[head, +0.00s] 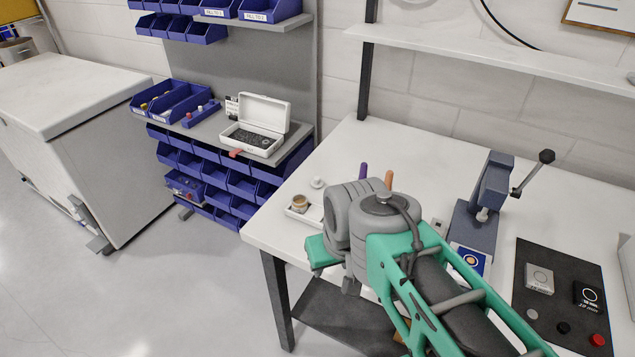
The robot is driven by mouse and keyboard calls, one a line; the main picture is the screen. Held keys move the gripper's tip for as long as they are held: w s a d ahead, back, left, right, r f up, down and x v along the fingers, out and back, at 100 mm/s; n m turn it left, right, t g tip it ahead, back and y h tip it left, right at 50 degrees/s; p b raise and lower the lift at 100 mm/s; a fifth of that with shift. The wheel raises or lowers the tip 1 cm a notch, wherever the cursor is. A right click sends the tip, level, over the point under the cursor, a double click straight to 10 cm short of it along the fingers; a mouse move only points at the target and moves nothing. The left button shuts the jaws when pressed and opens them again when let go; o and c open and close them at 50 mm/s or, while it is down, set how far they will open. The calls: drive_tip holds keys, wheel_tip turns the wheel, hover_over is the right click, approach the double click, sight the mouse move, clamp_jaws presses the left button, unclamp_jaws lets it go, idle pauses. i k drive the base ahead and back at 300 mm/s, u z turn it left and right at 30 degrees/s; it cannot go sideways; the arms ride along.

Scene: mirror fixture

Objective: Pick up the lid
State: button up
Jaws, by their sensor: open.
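A small white round piece (317,183), which looks like the lid, lies on the white workbench (345,145) behind a small tan-topped jar (299,202). The jar stands on a white tray (305,217) near the bench's left edge. My gripper (335,269) is partly in view at the end of my green and grey arm, in front of and to the right of the lid. It is apart from the lid in the picture. It is open. Its fingertips are largely hidden, and my arm covers part of the tray and the bench.
Purple and orange handles (376,174) stick up behind my arm. A dark lever press (480,200) stands to the right, near a black mat (560,290) with small parts. A shelf (500,58) runs above the bench. Blue bins (225,180) and an open white case (255,125) are at left.

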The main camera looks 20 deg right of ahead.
sight(316, 183)
drive_tip(key=z, duration=0.1)
drive_tip(key=k, duration=0.5)
drive_tip(key=u, duration=0.9)
drive_tip(key=i, duration=1.35)
drive_tip(key=z, duration=0.55)
